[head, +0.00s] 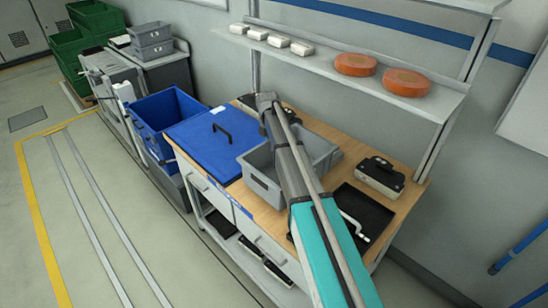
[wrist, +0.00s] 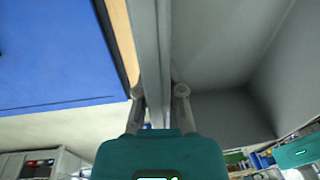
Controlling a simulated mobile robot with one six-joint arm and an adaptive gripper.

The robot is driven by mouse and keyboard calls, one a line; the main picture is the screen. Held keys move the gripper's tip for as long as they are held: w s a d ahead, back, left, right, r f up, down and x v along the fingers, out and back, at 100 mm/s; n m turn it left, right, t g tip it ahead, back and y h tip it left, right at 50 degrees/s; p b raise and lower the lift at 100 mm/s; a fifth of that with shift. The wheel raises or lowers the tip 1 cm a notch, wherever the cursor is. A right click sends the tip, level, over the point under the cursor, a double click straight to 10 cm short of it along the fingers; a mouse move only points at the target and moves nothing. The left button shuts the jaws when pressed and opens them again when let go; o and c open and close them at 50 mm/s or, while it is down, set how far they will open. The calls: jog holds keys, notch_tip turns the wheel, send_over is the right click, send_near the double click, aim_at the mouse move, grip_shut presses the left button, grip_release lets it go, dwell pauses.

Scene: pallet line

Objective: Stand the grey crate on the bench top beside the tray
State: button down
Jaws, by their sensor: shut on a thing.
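The grey crate (head: 262,182) is at the middle of the bench top (head: 262,217), between a blue panel and a black tray. It looks upright; I cannot tell whether its base touches the wood. My gripper (wrist: 160,92) is shut on one wall of the crate (wrist: 152,45), with a finger on each side in the wrist view. In the head view my arm crosses the crate and hides part of it and my gripper. The black tray (head: 349,198) lies to the right of the crate, with a pale handled thing on it.
A blue panel with a black handle (head: 200,145) lies just left of the crate. A black-and-grey device (head: 380,177) stands behind the tray. A shelf (head: 325,66) with orange discs and white blocks overhangs the back. A blue bin (head: 160,120) stands left of the bench.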

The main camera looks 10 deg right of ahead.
aim_at(273, 164)
jog(key=shift+f, duration=0.1)
dwell(0.3)
jog(key=shift+s+d+f+b, duration=0.25)
jog(key=shift+d+f+b, duration=0.1)
jog(key=shift+f+b, duration=1.6)
jog(key=c, duration=0.8)
grip_release()
jog(key=shift+o, duration=0.2)
jog(key=r+p, duration=0.4)
jog(key=w+r+p, duration=0.1)
jog(key=r+p, duration=0.7)
jog(key=shift+w+a, duration=0.2)
jog(key=shift+w, duration=0.05)
